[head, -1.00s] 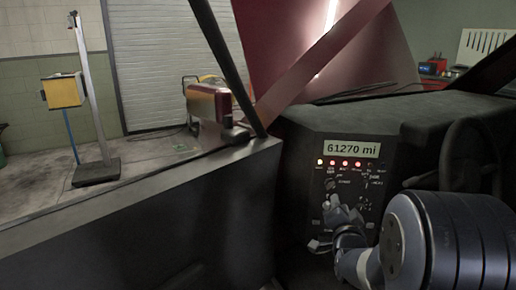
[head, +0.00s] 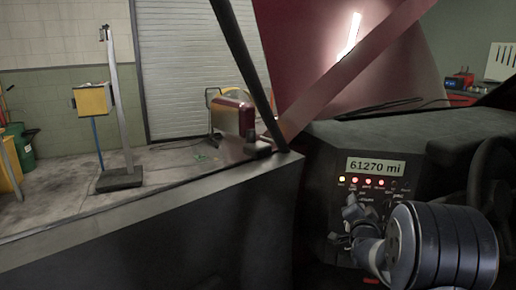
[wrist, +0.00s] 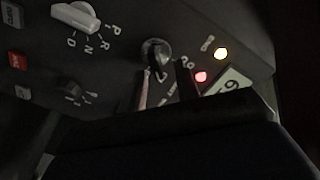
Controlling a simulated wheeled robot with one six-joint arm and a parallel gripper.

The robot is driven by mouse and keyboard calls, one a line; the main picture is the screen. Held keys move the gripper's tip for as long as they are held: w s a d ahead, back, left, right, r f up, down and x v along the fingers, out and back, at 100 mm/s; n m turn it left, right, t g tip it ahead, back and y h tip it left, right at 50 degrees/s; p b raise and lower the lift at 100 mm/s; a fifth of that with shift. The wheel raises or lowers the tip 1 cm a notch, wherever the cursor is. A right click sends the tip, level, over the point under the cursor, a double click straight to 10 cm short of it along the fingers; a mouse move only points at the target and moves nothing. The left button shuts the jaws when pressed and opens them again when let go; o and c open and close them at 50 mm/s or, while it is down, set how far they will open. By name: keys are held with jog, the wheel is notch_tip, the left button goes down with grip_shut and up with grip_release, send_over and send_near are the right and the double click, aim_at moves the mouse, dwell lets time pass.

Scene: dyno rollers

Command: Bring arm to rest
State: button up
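My gripper (head: 353,218) is small and dark in the head view, in front of the lower left of the vehicle's control panel (head: 335,163). My arm reaches to it from the lower right. The wrist view shows the panel close up, tilted. A dark round switch (wrist: 155,54) sits near the middle, and a white selector knob (wrist: 77,16) marked P, R, N, D is at the upper left. A dark shape fills the bottom of the wrist view. I cannot tell whether my fingers are open or touching the panel.
A lit display (head: 376,168) reads 61270 mi above a row of small lights. A steering wheel (head: 490,165) is at the right, close to my arm. The door (head: 150,225) borders the left. Outside stand a yellow box (head: 92,100) on a post and a red machine (head: 233,112).

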jog(key=shift+s, duration=0.1)
jog(key=s+a+n+p, duration=0.3)
jog(key=s+n+p, duration=0.5)
jog(key=p, duration=0.3)
jog(key=shift+s+a+r+n, duration=0.2)
jog(key=shift+s+n, duration=0.2)
jog(key=shift+s, duration=0.5)
dwell(1.8)
